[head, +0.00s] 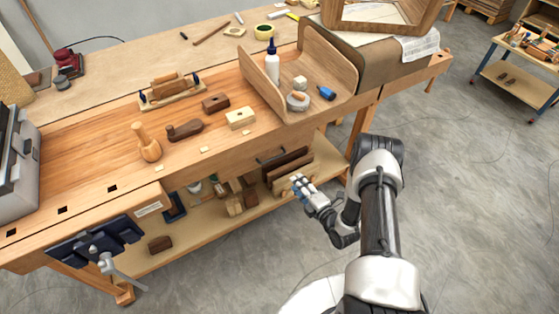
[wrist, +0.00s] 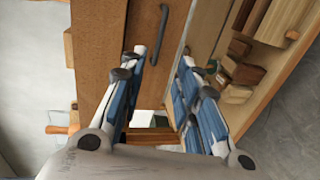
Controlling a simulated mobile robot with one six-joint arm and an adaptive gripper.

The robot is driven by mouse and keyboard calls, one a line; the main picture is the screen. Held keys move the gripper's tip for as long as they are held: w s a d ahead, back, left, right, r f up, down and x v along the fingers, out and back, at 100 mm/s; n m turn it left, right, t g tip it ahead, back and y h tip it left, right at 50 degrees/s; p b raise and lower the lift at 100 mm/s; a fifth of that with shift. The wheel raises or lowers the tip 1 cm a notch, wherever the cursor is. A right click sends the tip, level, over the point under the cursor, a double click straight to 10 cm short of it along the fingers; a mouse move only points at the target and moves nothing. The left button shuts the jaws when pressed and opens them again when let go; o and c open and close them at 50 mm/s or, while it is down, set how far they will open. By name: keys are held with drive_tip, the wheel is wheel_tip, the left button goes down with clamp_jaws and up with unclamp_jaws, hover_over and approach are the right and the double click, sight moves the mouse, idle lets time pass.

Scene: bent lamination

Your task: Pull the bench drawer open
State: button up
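The drawer front looks flush with the bench. In the wrist view the brown front (wrist: 105,35) carries a dark handle (wrist: 162,34). My gripper (head: 297,184) is in front of the bench, right of and below the handle in the head view. In the wrist view its blue-padded fingers (wrist: 163,58) are apart with nothing between them. The handle lies beyond the fingertips, apart from them.
The lower shelf (head: 215,215) holds dark boards (head: 288,163) and several wood blocks under the drawer. A vise (head: 97,243) sticks out at the bench's left front. A curved wooden piece (head: 330,55) and several tools stand on top.

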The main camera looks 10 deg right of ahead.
drive_tip(key=b+x, duration=0.4)
drive_tip(key=x, duration=1.2)
drive_tip(key=shift+w+b, duration=0.15)
drive_tip(key=shift+b, duration=0.25)
drive_tip(key=shift+a, duration=0.15)
drive_tip(key=shift+c, duration=0.2)
clamp_jaws()
